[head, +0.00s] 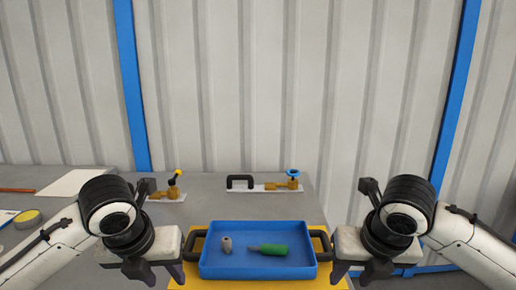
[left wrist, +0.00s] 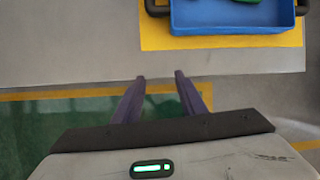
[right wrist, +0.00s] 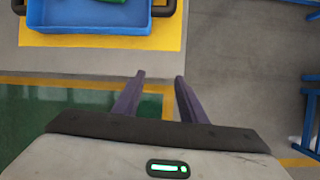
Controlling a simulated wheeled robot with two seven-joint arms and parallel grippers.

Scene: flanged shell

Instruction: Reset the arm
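My left gripper (left wrist: 160,76) is empty, and its two dark fingers stand apart with bare table and floor showing between and beyond them. My right gripper (right wrist: 160,76) is also empty with its fingers apart. In the head view both arms are bent in a near mirror pose, one on each side of the blue tray (head: 264,227). The gripper fingers are partly hidden there by the wrists.
The tray, with black side handles, sits on a yellow mat (head: 186,283) and holds a green-handled tool (head: 273,250) and a small beige cylinder (head: 227,245). Brass valve fixtures (head: 293,184) (head: 174,192) stand behind. A yellow-lidded round item (head: 27,217) lies left.

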